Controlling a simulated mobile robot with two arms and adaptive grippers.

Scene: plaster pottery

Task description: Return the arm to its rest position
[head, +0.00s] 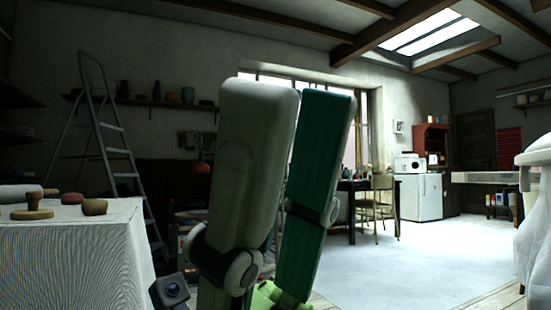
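My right gripper (291,92) stands very close to the camera in the middle of the head view, with its fingers pointing up. One finger is pale grey-white and the other is dark green. I see no object held there. A small camera housing and light green parts show below the fingers at the bottom edge. My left gripper is not in view.
A cloth-covered table (70,245) with brown wooden or clay pieces (94,207) is at the left. A stepladder (112,150) stands behind it. A white lumpy form (535,215) is at the right edge. Open pale floor (400,265) lies between; a chair (377,205) is farther back.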

